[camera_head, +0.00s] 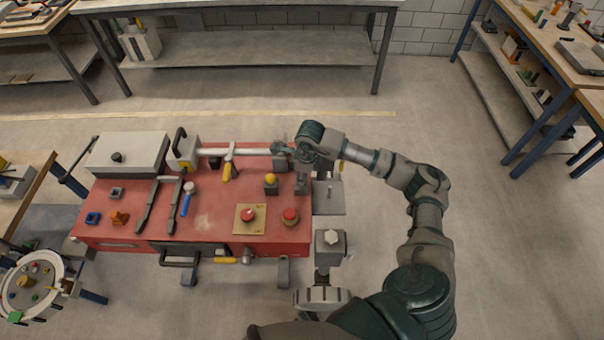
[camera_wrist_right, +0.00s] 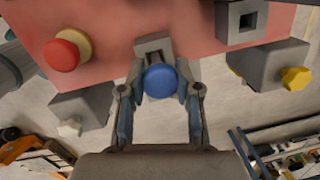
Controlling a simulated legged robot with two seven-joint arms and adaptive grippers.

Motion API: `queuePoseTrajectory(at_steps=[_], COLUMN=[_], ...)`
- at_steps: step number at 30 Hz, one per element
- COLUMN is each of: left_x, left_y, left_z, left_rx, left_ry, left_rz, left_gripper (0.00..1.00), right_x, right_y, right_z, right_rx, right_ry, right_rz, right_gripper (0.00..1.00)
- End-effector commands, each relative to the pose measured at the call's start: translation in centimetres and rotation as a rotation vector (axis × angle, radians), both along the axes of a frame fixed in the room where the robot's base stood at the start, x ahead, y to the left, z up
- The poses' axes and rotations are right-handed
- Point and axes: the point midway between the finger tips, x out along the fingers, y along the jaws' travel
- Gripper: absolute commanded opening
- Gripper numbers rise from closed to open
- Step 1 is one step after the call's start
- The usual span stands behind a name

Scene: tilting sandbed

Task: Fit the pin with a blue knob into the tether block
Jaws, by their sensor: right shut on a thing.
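The round blue knob (camera_wrist_right: 160,80) of the pin sits between the two fingers of my right gripper (camera_wrist_right: 159,92), which is shut on it. The pin's shaft is hidden under the knob. A small grey block (camera_wrist_right: 154,44), probably the tether block, is directly beyond the knob at the edge of the red top; I cannot tell whether the pin is in it. In the head view my right gripper (camera_head: 302,172) is over the right end of the red bench, and the blue knob cannot be made out there. My left gripper is not in view.
The red bench top (camera_head: 210,215) holds a red button (camera_head: 290,215), a yellow knob (camera_head: 270,179) and several tools. In the wrist view, a grey block with a square hole (camera_wrist_right: 241,22) and a box with a yellow knob (camera_wrist_right: 295,78) are at right. Open floor lies beyond the bench.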

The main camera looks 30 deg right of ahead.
Motion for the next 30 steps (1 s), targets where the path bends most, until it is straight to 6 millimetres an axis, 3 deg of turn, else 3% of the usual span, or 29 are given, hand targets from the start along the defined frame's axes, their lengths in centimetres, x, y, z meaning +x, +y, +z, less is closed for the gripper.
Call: queuePoseTrajectory(at_steps=[26, 27, 30], left_x=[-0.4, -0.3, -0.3], left_y=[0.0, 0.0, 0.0], left_z=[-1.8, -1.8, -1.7], left_rx=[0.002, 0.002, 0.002], left_ry=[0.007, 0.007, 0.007], left_rz=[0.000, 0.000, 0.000], left_gripper=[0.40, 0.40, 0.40], right_x=[0.1, 0.1, 0.2], right_y=[-0.6, -0.6, -0.5], right_z=[-2.4, -2.3, -2.3], right_rx=[0.000, 0.000, 0.001], right_ry=[-0.001, 0.000, -0.001], right_rz=[-0.002, -0.002, -0.002], right_gripper=[0.00, 0.37, 0.62])
